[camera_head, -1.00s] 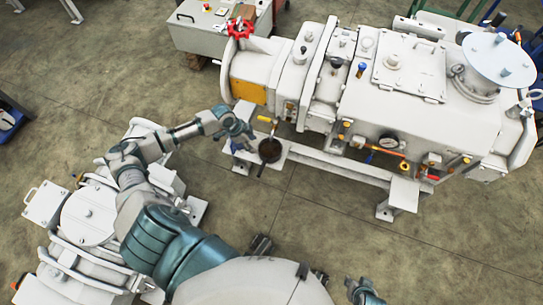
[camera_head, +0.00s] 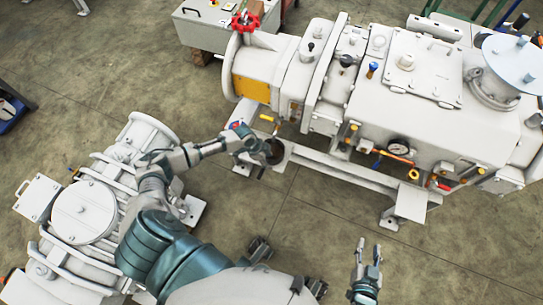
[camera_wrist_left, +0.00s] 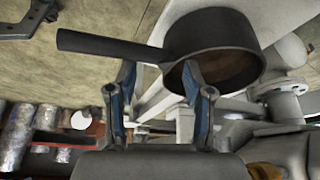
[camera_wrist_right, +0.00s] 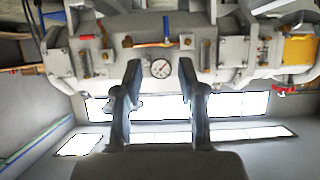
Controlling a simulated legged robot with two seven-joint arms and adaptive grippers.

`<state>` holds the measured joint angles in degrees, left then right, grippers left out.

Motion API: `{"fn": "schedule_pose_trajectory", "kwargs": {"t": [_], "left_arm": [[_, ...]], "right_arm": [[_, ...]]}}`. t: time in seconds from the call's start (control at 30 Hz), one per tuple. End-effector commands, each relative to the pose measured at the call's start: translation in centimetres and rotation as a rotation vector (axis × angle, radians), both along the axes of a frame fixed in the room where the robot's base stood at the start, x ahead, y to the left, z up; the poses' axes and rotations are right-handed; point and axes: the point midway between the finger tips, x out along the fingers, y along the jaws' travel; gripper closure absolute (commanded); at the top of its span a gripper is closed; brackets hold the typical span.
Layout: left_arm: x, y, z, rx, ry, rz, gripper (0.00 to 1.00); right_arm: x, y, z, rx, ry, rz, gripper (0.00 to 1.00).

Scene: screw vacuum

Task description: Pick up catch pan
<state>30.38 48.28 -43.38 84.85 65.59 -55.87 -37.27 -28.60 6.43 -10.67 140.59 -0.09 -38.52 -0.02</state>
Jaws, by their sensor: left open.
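The catch pan (camera_head: 275,154) is a dark round pan on the light frame at the left end of the big pump. In the left wrist view its round body (camera_wrist_left: 222,44) is at upper right, with its straight handle (camera_wrist_left: 105,48) pointing left. My left gripper (camera_head: 262,150) is at the pan and partly hides it in the head view. Its blue-padded fingers (camera_wrist_left: 160,82) are open, with the handle just past the tips and the body behind the right tip. Contact cannot be told. My right gripper (camera_head: 368,252) is open and empty, away from the pan.
The large pale pump (camera_head: 430,110) with a gauge (camera_head: 398,147) and valves stands close behind the pan. A red handwheel (camera_head: 246,21) sits at its upper left. Another pale machine (camera_head: 90,215) stands beside my left arm. Bare floor (camera_head: 310,215) lies in front of the frame.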

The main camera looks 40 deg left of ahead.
Motion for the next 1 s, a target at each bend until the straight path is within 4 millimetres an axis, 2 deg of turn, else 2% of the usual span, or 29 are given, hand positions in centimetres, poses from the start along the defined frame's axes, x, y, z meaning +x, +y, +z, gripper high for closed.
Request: {"fn": "schedule_pose_trajectory", "kwargs": {"t": [0.03,0.13,0.43,0.47,0.63,0.67,1.0], "left_arm": [[0.1,-0.4,-1.1,-0.001,0.003,0.000,0.49],[0.4,-0.6,-2.0,0.000,0.002,0.001,0.49],[0.5,-0.9,-2.2,0.001,-0.002,0.000,0.49],[0.5,-0.9,-2.2,0.001,-0.002,0.000,0.54],[0.5,-0.8,-2.2,0.001,-0.001,-0.001,0.96],[0.5,-0.8,-2.2,0.001,-0.001,-0.001,1.00],[0.5,-0.8,-2.3,0.001,-0.001,-0.001,1.00]], "right_arm": [[0.4,0.2,0.1,0.012,-0.039,0.001,0.60],[1.0,0.5,1.1,0.031,-0.108,0.003,0.60],[1.3,0.6,1.9,0.042,-0.150,0.004,0.60],[1.3,0.6,1.9,0.042,-0.149,0.004,0.60],[1.4,0.7,1.8,0.040,-0.146,0.004,0.60],[1.5,0.7,1.8,0.040,-0.147,0.004,0.60],[1.5,0.7,1.8,0.041,-0.146,0.002,0.60]]}}
